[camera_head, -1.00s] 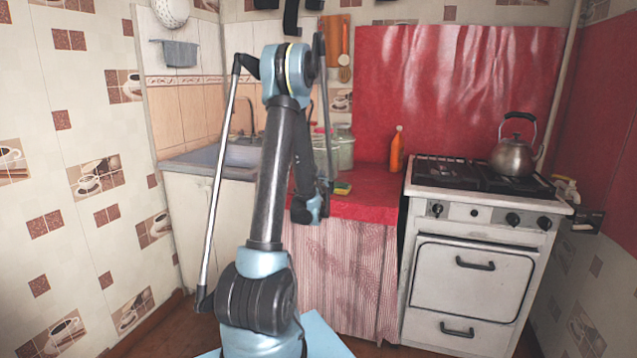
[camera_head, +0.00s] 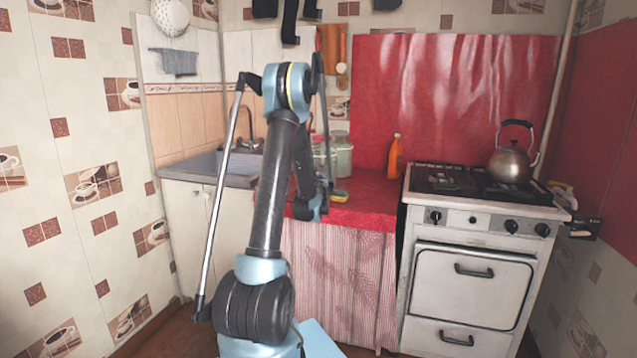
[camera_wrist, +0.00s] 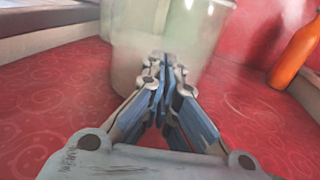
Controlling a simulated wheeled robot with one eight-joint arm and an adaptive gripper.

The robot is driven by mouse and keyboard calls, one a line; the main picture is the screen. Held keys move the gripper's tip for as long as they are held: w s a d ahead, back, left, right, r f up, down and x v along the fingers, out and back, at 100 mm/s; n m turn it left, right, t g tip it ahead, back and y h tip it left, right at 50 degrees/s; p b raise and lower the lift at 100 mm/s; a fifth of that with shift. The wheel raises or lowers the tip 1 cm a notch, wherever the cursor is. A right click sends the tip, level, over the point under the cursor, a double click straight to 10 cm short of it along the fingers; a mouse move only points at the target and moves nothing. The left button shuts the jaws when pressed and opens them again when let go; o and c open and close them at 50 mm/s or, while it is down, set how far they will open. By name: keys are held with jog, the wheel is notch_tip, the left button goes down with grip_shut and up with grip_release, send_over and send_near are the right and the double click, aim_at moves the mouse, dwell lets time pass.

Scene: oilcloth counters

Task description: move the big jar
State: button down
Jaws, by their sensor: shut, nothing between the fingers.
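A large pale green glass jar (camera_head: 342,158) stands on the red counter behind my arm. In the wrist view its side (camera_wrist: 203,30) rises just beyond my fingers, and its top is cut off by the frame edge. A second pale jar (camera_wrist: 128,22) stands beside it on the left; in the head view it is mostly hidden by my arm. My gripper (camera_wrist: 165,62) is shut and empty, its fingertips in front of the jars. I cannot tell whether they touch the glass.
An orange bottle (camera_head: 395,158) stands right of the jars, with a yellow sponge (camera_head: 340,196) near the counter's front edge. A stove (camera_head: 470,290) with a metal kettle (camera_head: 513,163) is at the right, a sink (camera_head: 215,165) at the left. Red counter (camera_head: 370,205) between jars and stove is mostly clear.

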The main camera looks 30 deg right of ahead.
jog(key=x, duration=0.3)
jog(key=shift+w+d, duration=0.15)
jog(key=v, duration=1.4)
